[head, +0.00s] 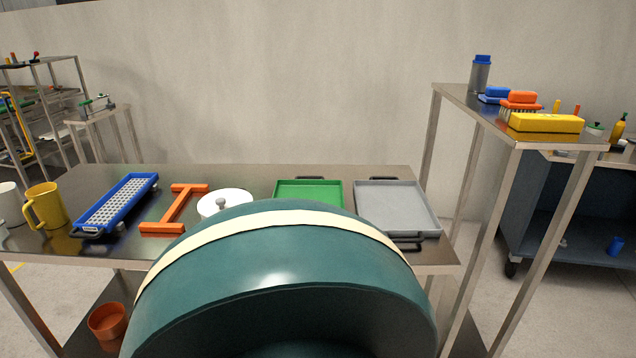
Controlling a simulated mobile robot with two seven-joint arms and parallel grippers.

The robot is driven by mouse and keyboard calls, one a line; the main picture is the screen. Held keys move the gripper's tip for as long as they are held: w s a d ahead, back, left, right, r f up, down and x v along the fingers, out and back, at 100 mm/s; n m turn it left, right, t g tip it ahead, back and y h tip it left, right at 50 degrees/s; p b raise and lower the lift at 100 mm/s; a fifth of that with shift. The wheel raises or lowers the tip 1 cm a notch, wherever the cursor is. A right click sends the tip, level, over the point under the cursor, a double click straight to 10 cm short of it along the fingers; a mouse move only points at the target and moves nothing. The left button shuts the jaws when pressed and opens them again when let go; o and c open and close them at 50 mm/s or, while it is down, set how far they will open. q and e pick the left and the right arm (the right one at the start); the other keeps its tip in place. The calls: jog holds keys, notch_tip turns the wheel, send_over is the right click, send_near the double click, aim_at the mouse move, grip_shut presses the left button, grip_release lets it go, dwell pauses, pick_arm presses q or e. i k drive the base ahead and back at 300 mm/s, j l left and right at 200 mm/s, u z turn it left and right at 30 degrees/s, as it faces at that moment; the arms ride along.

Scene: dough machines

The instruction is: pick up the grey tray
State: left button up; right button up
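The grey tray (394,206) lies flat on the right end of the metal table (262,178). It is shallow and rectangular, with a dark handle at its near side and another at its far side. Its near left corner is close to the edge of the large dark green rounded shape in front, which may hide a little of it. Neither of my grippers shows in the head view.
A green tray (309,194) lies just left of the grey one. Further left are a white lid (226,203), an orange frame (174,209), a blue grater (119,203) and a yellow mug (46,205). A taller metal stand (470,103) with brushes rises at the right.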

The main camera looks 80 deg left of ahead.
aim_at(399, 208)
jog(key=u, duration=2.35)
